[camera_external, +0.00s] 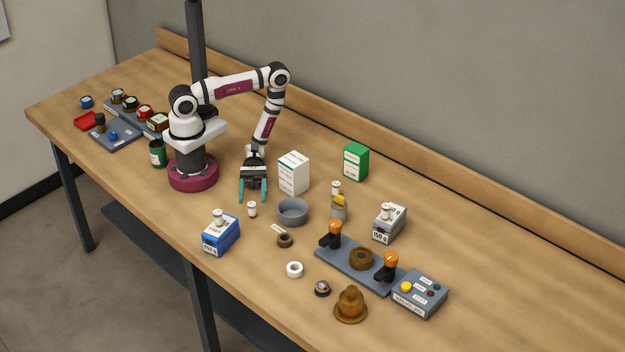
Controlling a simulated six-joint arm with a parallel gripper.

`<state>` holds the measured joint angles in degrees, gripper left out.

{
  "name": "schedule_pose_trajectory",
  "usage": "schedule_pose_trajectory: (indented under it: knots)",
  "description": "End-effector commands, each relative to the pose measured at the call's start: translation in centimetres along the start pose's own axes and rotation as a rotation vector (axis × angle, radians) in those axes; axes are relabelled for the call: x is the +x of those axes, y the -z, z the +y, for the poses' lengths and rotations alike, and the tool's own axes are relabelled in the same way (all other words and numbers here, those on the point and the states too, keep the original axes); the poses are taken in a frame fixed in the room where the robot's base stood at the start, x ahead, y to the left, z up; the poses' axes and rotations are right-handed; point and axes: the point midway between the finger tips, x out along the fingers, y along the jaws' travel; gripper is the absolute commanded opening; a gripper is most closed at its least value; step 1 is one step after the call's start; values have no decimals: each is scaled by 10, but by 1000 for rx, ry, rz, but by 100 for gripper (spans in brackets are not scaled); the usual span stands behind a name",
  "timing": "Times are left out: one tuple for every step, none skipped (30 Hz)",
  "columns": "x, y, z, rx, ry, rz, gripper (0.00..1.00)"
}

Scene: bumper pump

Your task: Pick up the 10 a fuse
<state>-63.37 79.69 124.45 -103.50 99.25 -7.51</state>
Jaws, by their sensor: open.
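My gripper (253,194) points down with its teal fingers apart and empty, above the bench. A small white cylinder (252,209), which looks like a fuse, stands upright on the bench just in front of the fingertips. Similar small white cylinders show on top of the blue labelled box (221,236), on the grey weight (388,224) marked 150 g, and by the grey-and-yellow item (339,208). Any rating on the cylinders is too small to read, so I cannot tell which is the 10 A fuse.
A grey bowl (293,213) and white carton (293,174) stand close right of my gripper. A green box (356,162) stands behind. A brown ring (285,240), white ring (295,270) and grey fixture plate (340,268) lie in front. The bench's far right is clear.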

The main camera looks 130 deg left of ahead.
Motion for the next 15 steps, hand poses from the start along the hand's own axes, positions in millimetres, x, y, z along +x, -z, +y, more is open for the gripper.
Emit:
schedule_pose_trajectory:
  knots:
    - [12, 0, -2, -1, 9, -1, 68]
    - [18, 0, -2, -1, 9, 0, 68]
    - [27, 0, -2, 0, 9, 0, 68]
    - [32, 0, -2, 0, 8, 0, 68]
    - [36, 0, -2, 0, 7, 0, 68]
    - [40, 0, -1, 1, 5, 1, 68]
    - [43, 0, -1, 1, 5, 0, 68]
    - [44, 0, -1, 1, 4, 0, 68]
    - [44, 0, -1, 2, 2, 1, 68]
    - [44, 0, -1, 2, 1, 1, 68]
    - [44, 0, 0, 2, 1, 1, 68]
    - [44, 0, 0, 2, 1, 0, 68]
    - [44, 0, 0, 2, 1, 0, 68]
    - [44, 0, 0, 1, 1, 0, 64]
    - [44, 0, 0, 1, 1, 0, 57]
